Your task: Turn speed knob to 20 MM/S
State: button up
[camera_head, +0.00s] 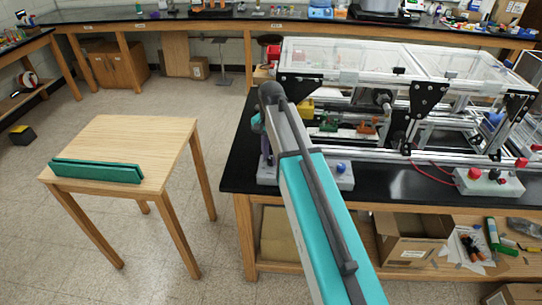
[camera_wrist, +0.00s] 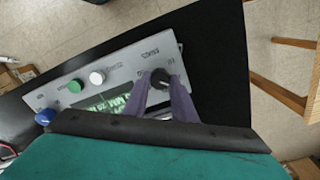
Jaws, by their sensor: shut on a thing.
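The speed knob (camera_wrist: 160,76) is a small black dial with a light pointer mark, at the right end of a grey control panel (camera_wrist: 129,62) in the wrist view. My gripper (camera_wrist: 159,84) has its two purple fingers closed on the knob, one on each side. A green display (camera_wrist: 115,103) is on the panel, partly hidden by my gripper, and its reading is not legible. In the head view the control panel (camera_head: 344,182) stands at the black bench's front edge, mostly behind my arm. My gripper (camera_head: 266,152) shows only partly there, and the knob is hidden.
The panel also has a green button (camera_wrist: 75,86), a white button (camera_wrist: 97,77) and a blue knob (camera_wrist: 45,116). An aluminium extrusion frame (camera_head: 450,142) stands behind it on the bench. A second control box (camera_head: 488,183) is at right. A wooden table (camera_head: 140,140) stands left.

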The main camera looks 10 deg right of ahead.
aim_at(271, 159)
jog(key=shift+d+n, duration=0.1)
jog(key=shift+n, duration=1.2)
jog(key=o, duration=1)
jog(key=shift+o, duration=0.2)
notch_tip(271, 159, up, 14)
jog(key=p, duration=0.7)
jog(key=shift+p, duration=0.35)
jog(key=shift+f, duration=0.15)
